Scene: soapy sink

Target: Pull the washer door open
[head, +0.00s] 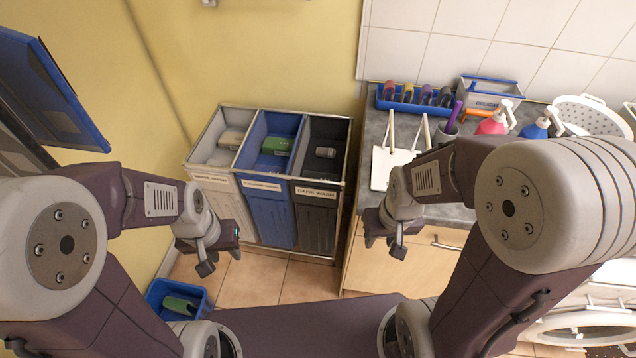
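The white washer (605,292) is at the lower right edge of the head view, beside the cabinet and partly hidden by my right arm. Its round pale-rimmed door (582,328) is cut off by the picture's edge; I cannot tell whether it is shut or ajar. My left gripper (221,254) is open and empty, in front of the laundry sorter and far from the washer. My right gripper (384,246) is open and empty, in front of the counter cabinet, well left of the washer door and not touching it.
A three-bin laundry sorter (262,180) stands against the yellow wall. A blue basket (160,291) holding a green item is on the floor. The counter (375,130) carries bottles, a blue tray and a white colander. Tiled floor (255,275) shows between sorter and cabinet.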

